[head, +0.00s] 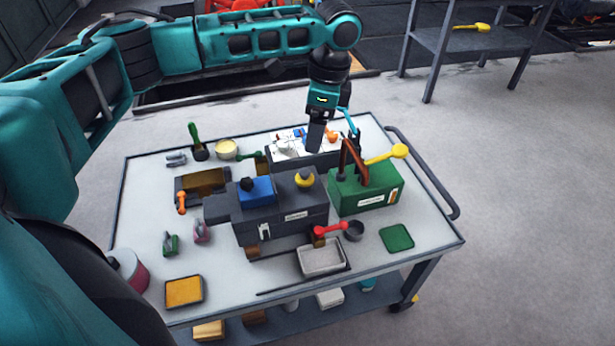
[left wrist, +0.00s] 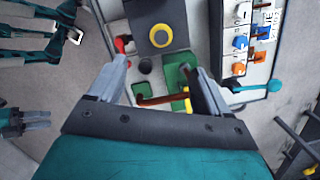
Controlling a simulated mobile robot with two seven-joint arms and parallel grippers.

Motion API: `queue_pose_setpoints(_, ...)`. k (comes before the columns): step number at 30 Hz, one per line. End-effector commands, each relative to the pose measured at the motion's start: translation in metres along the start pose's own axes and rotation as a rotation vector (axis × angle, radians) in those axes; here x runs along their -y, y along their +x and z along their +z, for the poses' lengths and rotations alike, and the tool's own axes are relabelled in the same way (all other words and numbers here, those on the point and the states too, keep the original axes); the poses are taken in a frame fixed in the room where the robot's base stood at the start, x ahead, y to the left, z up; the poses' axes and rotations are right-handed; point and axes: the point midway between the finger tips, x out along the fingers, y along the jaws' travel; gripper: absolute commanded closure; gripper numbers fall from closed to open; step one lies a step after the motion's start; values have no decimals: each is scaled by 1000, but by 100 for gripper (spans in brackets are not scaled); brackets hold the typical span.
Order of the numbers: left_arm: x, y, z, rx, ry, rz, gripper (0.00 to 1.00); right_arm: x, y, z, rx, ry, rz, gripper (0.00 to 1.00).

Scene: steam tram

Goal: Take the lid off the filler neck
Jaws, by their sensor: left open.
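A yellow round lid (head: 304,179) sits on top of the grey tram body (head: 285,222). In the left wrist view the lid (left wrist: 161,37) is a yellow ring with a dark centre on the grey top. The filler neck under it is hidden. My left gripper (head: 314,146) points down behind the tram, apart from the lid. In the left wrist view its fingers (left wrist: 158,90) are spread and empty, with the lid beyond their tips. A teal gripper with grey fingers, seemingly my right one (left wrist: 38,120), shows at that view's left edge; its opening is unclear.
A green box (head: 362,195) with a brown handle and yellow spoon-like tool stands right of the tram. A blue block (head: 257,190) is beside the lid.

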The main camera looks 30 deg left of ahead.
Motion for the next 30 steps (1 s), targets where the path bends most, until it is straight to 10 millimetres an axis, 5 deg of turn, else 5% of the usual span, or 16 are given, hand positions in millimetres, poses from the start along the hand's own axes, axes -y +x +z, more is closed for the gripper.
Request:
queue_pose_setpoints(12,2,61,3,4,-8,3,22,2,6,2,-10,4,-5,57)
queue_pose_setpoints(30,2,125,0,1,-7,0,22,9,13,2,-13,8,-24,57)
